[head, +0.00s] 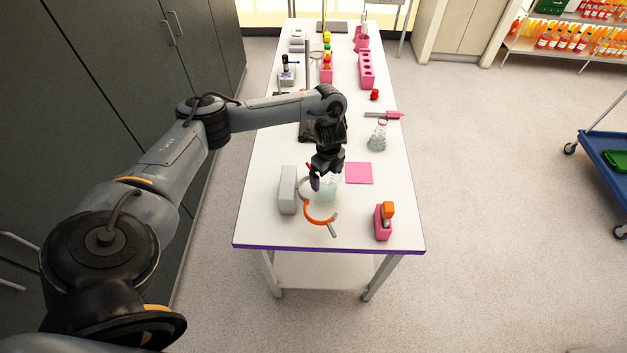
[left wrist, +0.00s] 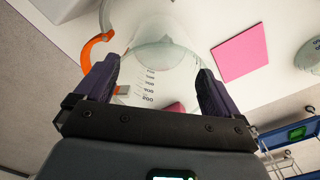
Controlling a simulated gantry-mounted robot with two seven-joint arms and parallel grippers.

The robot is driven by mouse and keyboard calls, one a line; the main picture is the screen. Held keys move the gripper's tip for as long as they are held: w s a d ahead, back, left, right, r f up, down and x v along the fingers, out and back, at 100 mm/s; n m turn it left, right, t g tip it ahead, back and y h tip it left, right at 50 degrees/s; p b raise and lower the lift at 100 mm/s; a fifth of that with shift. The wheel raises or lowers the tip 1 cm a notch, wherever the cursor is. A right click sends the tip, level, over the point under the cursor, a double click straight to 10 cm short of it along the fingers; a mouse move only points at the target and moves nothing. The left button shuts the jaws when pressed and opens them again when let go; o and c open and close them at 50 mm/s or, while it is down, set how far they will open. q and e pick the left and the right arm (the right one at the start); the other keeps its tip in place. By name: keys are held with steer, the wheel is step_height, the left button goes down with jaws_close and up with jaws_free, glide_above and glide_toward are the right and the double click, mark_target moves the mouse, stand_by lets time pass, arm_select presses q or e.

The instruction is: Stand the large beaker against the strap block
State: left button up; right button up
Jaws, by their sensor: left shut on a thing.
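The large beaker (head: 328,191) is clear glass with a printed scale. In the left wrist view the beaker (left wrist: 160,62) lies between the two dark fingers. My left gripper (head: 319,180) is shut on it. Whether its base touches the table is hard to tell. The grey strap block (head: 288,190) stands just left of the beaker in the head view. A curved orange strap (head: 310,215) with a grey end lies close in front of the beaker; it also shows in the left wrist view (left wrist: 92,48). My right gripper is in neither view.
A pink square (head: 358,173) lies right of the beaker. A pink holder with an orange top (head: 384,221) stands near the table's (head: 270,236) front right corner. A conical flask (head: 377,136) stands farther back. Racks and bottles fill the far end. The front left corner is clear.

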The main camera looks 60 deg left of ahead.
arm_select(q)
steer(key=s+a+f, duration=0.2)
steer(key=s, duration=0.1)
steer(key=shift+s+f+p, duration=0.1)
steer(key=shift+p, duration=0.3)
steer(key=shift+s+a+f, duration=0.1)
steer(key=shift+s+f, duration=0.05)
steer(key=shift+f, duration=0.15)
steer(key=shift+f, duration=0.1)
steer(key=o, duration=1.2)
